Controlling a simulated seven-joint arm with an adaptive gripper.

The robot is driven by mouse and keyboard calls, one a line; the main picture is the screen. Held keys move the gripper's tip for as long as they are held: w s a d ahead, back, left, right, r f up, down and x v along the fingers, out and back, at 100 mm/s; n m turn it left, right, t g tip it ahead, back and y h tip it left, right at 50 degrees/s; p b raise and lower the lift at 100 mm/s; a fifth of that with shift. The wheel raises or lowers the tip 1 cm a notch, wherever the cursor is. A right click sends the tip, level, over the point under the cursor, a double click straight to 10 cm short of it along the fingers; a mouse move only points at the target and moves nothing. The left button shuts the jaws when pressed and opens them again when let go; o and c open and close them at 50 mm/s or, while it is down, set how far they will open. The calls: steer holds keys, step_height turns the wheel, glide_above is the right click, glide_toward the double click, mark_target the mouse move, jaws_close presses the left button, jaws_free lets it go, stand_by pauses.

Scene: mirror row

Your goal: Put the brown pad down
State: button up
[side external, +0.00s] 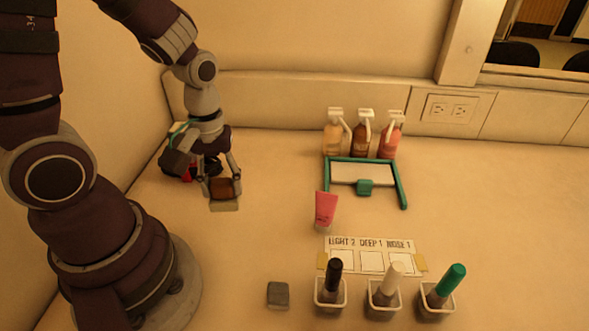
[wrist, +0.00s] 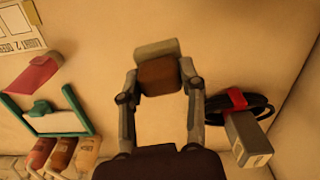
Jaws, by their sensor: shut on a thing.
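The brown pad (side external: 226,188) is between the fingertips of my gripper (side external: 221,182), at the left of the counter in the side external view. In the wrist view the brown pad (wrist: 160,77) spans the gap between the fingertips (wrist: 160,84). My gripper is shut on it and points down. A pale beige piece (wrist: 157,48) shows right against the far edge of the pad in the wrist view. It also shows just below the pad in the side external view (side external: 224,205). I cannot tell whether the pad touches the counter.
A grey block with black cable and red strap (wrist: 240,125) lies close beside my gripper. A teal frame (side external: 364,187), three pump bottles (side external: 362,138), a pink tube (side external: 326,209), a lettered card (side external: 371,256), three cups (side external: 384,300) and a grey pad (side external: 278,294) stand farther right.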

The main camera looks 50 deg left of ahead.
steer(key=w+d+r+m, duration=0.4)
steer(key=w+r+m, duration=0.6)
steer(key=w+m, duration=0.15)
steer(key=w+d+f+m, duration=0.2)
steer(key=w+d+f, duration=0.15)
steer(key=d, duration=0.45)
steer(key=w+d+f+m, duration=0.25)
steer(key=d+f, duration=0.25)
steer(key=d, duration=0.3)
steer(key=shift+n, duration=0.3)
steer(key=shift+w+a+f, duration=0.1)
steer(key=shift+a+f, duration=0.05)
steer(key=shift+f, duration=1.25)
steer(key=shift+a+f, duration=0.15)
steer(key=shift+f, duration=1.25)
steer(key=shift+f, duration=0.55)
steer(key=o, duration=1.1)
steer(key=shift+o, duration=0.2)
